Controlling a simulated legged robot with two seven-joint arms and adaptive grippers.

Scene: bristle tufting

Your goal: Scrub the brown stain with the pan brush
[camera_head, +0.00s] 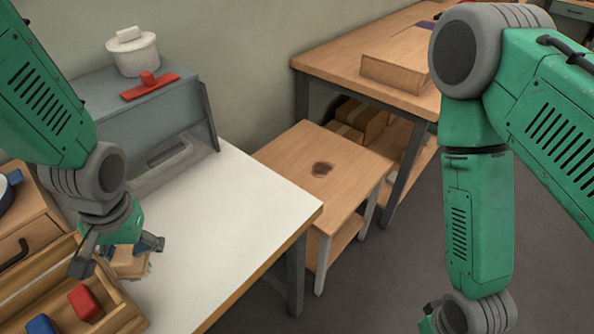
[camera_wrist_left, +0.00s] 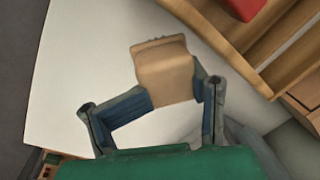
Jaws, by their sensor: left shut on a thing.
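The brown stain (camera_head: 322,169) is a dark patch on top of the small wooden side table (camera_head: 285,155). My left gripper (camera_head: 133,246) is low over the near left of the white worktable, shut on a tan block-shaped brush (camera_head: 131,264), apparently the pan brush. In the left wrist view the tan brush (camera_wrist_left: 165,72) sits between the two fingers of my left gripper (camera_wrist_left: 165,95). Its far edge looks slightly ridged; its bristles are not clear. The brush is well to the left of the stain. My right arm hangs at the right, its fingers outside the picture.
A wooden divided tray (camera_head: 125,318) with red and blue blocks lies beside the left gripper. A grey box (camera_head: 170,100) carries a white pot (camera_head: 133,54) and a red handled tool (camera_head: 150,86). The white worktable (camera_head: 235,205) is clear towards the side table. A workbench (camera_head: 350,55) stands behind.

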